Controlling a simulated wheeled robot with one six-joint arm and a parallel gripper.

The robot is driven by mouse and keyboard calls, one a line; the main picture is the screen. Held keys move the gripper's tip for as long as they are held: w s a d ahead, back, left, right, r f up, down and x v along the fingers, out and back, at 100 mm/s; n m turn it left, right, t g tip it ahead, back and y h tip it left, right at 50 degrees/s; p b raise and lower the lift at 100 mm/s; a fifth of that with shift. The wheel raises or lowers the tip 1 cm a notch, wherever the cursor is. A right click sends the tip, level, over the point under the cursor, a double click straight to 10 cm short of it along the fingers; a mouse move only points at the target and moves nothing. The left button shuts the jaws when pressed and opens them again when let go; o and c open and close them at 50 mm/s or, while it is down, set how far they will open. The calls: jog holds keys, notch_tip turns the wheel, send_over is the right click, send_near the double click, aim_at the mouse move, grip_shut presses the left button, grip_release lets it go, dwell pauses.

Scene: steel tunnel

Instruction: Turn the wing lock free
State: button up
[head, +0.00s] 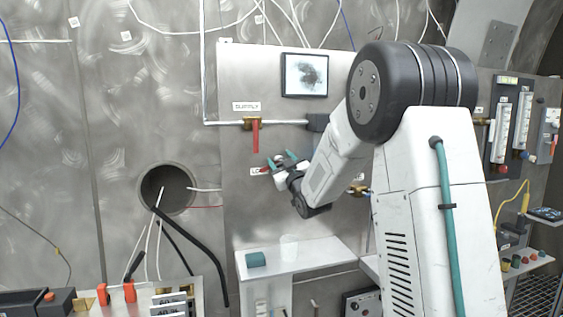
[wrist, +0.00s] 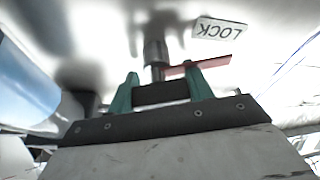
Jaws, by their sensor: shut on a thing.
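The wing lock (wrist: 215,63) shows in the wrist view as a flat red wing beside a dark round stem, on a grey metal panel. The LOCK label (wrist: 220,28) sits next to it, upside down in this view. My gripper (wrist: 162,82) has its teal fingers on either side of the lock and is shut on it; the wing sticks out past the right finger. In the head view my gripper (head: 281,161) reaches the panel just right of the partly covered label (head: 256,171). Most of the lock is hidden there by the fingers.
A red-handled supply valve (head: 255,137) on a white pipe is above my gripper. A dark-framed screen (head: 304,75) is higher up. A round hole (head: 168,190) with hoses is at left.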

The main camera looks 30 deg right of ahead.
jog(key=n+y, duration=0.1)
jog(key=n, duration=0.1)
jog(key=n+y, duration=0.1)
jog(key=n, duration=0.2)
jog(key=shift+g+y, duration=0.3)
jog(key=n, duration=0.2)
jog(key=n+g+y, duration=0.1)
jog(key=n, duration=0.1)
jog(key=shift+a+f+n, duration=0.1)
jog(key=shift+a+n, duration=0.05)
jog(key=shift+n, duration=0.15)
jog(key=n, duration=0.2)
jog(key=n+g, duration=0.1)
jog(key=n, duration=0.1)
jog(key=n+g+y, duration=0.1)
jog(key=n, duration=0.1)
jog(key=shift+f+n, duration=0.25)
jog(key=shift+n, duration=0.05)
jog(key=shift+a+g+y, duration=0.1)
jog(key=shift+g+y, duration=0.2)
jog(key=o, duration=1)
